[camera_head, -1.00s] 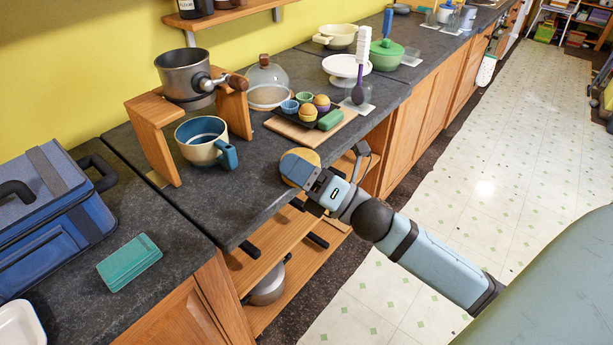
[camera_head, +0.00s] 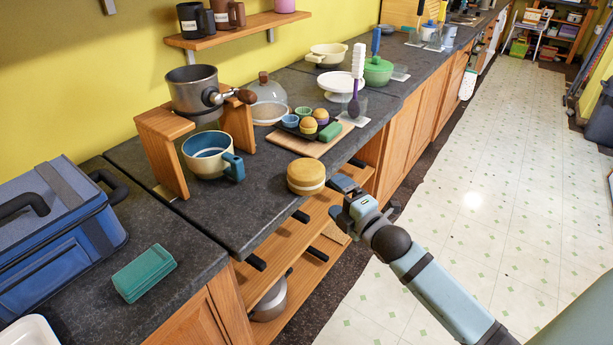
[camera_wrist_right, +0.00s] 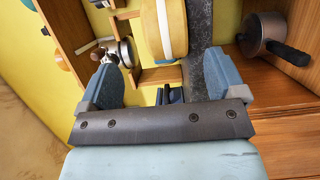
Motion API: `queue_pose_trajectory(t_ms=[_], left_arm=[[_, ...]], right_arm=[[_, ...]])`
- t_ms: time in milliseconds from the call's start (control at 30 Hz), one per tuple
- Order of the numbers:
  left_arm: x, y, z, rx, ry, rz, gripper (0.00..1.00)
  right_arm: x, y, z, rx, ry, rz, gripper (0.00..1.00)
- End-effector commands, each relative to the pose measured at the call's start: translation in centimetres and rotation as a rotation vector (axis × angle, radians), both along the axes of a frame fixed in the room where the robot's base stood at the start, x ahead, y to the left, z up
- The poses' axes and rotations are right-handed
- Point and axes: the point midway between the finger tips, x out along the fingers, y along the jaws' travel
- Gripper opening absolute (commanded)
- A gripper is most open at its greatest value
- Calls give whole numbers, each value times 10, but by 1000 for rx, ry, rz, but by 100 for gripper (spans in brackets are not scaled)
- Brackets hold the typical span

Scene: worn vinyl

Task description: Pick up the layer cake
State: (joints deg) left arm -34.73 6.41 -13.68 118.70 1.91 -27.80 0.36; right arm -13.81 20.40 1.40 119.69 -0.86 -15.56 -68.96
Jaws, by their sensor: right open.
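The layer cake (camera_head: 306,176) is a short round cake with a yellow-tan top and a pale band around its side. It stands upright at the counter's front edge. My right gripper (camera_head: 350,193) is just right of it, over the edge, apart from the cake. In the right wrist view the cake (camera_wrist_right: 164,25) shows at the top, beyond the two blue fingers of the open, empty right gripper (camera_wrist_right: 163,75). Its upper part is cut off by the frame there. My left gripper is not in view.
A board (camera_head: 296,142) with a dark tray of small cakes lies behind the cake. A blue mug (camera_head: 207,155) and a wooden stand (camera_head: 160,150) with a pot (camera_head: 192,90) are to its left. Open shelves (camera_head: 290,265) holding a saucepan (camera_head: 270,300) lie below the edge.

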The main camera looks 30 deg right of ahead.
Motion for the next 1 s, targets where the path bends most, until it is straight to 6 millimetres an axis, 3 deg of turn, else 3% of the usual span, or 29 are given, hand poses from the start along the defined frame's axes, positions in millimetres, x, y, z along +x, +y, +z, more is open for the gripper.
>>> queue_pose_trajectory(t_ms=[267,533,867,1000], left_arm=[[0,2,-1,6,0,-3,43],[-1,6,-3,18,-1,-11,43],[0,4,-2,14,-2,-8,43],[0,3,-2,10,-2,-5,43]], right_arm=[[24,2,-1,-1,0,0,89],[62,3,-6,0,-1,0,89],[69,4,-7,-1,0,1,89],[69,4,-7,-1,0,1,60]])
